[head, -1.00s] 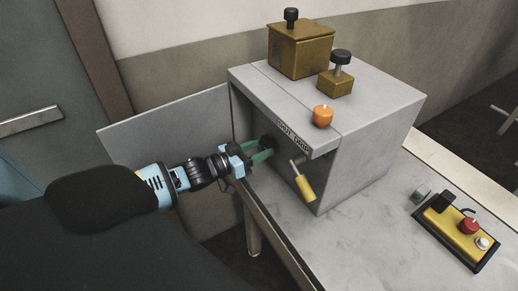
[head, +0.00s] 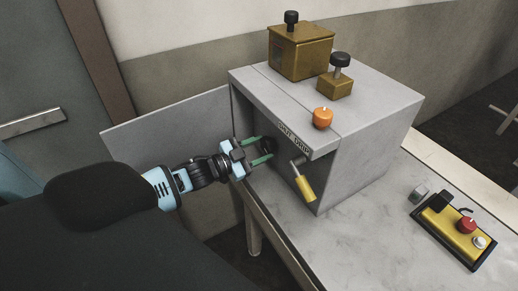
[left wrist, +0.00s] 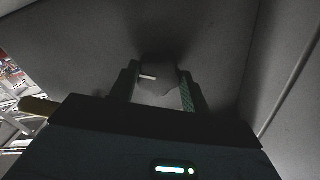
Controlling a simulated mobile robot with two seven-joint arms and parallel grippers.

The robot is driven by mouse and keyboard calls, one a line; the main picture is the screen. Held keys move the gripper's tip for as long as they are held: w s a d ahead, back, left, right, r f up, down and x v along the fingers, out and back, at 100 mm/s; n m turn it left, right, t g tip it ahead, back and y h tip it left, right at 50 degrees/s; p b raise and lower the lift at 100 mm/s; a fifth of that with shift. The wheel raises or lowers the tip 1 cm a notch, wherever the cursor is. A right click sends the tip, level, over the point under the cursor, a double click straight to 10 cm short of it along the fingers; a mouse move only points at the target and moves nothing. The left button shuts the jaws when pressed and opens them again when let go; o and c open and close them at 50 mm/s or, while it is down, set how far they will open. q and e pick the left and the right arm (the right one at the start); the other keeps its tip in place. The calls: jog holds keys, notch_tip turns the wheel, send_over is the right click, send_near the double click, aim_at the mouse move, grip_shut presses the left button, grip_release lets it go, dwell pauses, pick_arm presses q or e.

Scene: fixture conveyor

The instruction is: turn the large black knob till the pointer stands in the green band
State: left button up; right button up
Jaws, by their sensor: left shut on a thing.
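The large black knob (head: 271,144) sits inside the open grey cabinet, in shadow and partly hidden by my fingers in the head view. My left gripper (head: 264,149) reaches in from the left and is shut on the knob, one green finger on either side of it. In the left wrist view the knob (left wrist: 160,72) stands between the fingertips, with a pale pointer mark (left wrist: 147,77) aimed to the left. I cannot make out the green band in either view. My right gripper is not in view.
The cabinet (head: 370,140) stands on a grey table (head: 350,240), its door (head: 170,125) swung open to the left. A yellow-handled lever (head: 304,188) hangs at the opening. An orange dome (head: 322,118) and two brown boxes sit on top. A yellow button box (head: 455,235) lies at right.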

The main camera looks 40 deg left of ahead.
pick_arm(q)
jog(key=m, duration=0.6)
jog(key=shift+a, duration=0.1)
jog(key=m, duration=0.6)
jog(key=shift+r+m+b, duration=0.1)
jog(key=shift+m+b, duration=0.2)
jog(key=shift+b, duration=0.05)
jog(key=o, duration=1)
jog(key=shift+r, duration=0.1)
jog(key=r, duration=0.3)
jog(key=shift+s+d+r, duration=0.1)
jog(key=shift+d+r, duration=0.1)
jog(key=shift+r, duration=0.1)
jog(key=s+d+r, duration=0.1)
jog(key=s+d, duration=0.7)
jog(key=s, duration=0.5)
jog(key=shift+s+r, duration=0.15)
